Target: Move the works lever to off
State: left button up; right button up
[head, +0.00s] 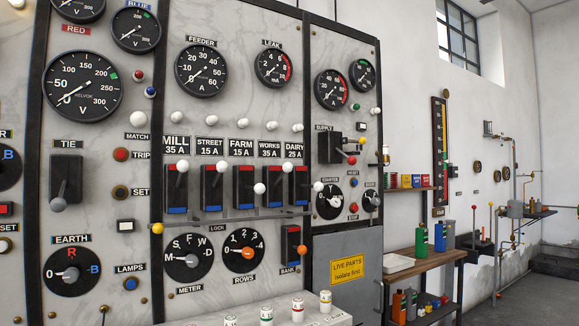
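The works switch (271,188) is a dark box with red at its top and blue at its bottom. It sits under the "WORKS 35 A" plate (270,149) in the row of feeder switches on the marble panel. A white ball knob (288,167) shows high at its upper right, between it and the dairy switch (299,187). It looks like the works lever's knob, tilted up, but the slanted view leaves some doubt. Another white knob (259,188) sits lower, between the farm and works switches. Neither gripper is in view, and nothing covers the row.
The mill switch (174,188), street switch (211,188) and farm switch (243,188) stand close to the left. A thin rail (235,218) runs below the row. The supply switch (330,147) juts out to the right. A grey "LIVE PARTS" cabinet (347,300) and a workbench (425,262) stand beyond.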

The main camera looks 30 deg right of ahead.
aim_at(287, 168)
jog(key=u, duration=0.45)
jog(key=k, duration=0.3)
jog(key=z, duration=1.8)
jog(key=i, duration=0.9)
jog(key=u, duration=0.1)
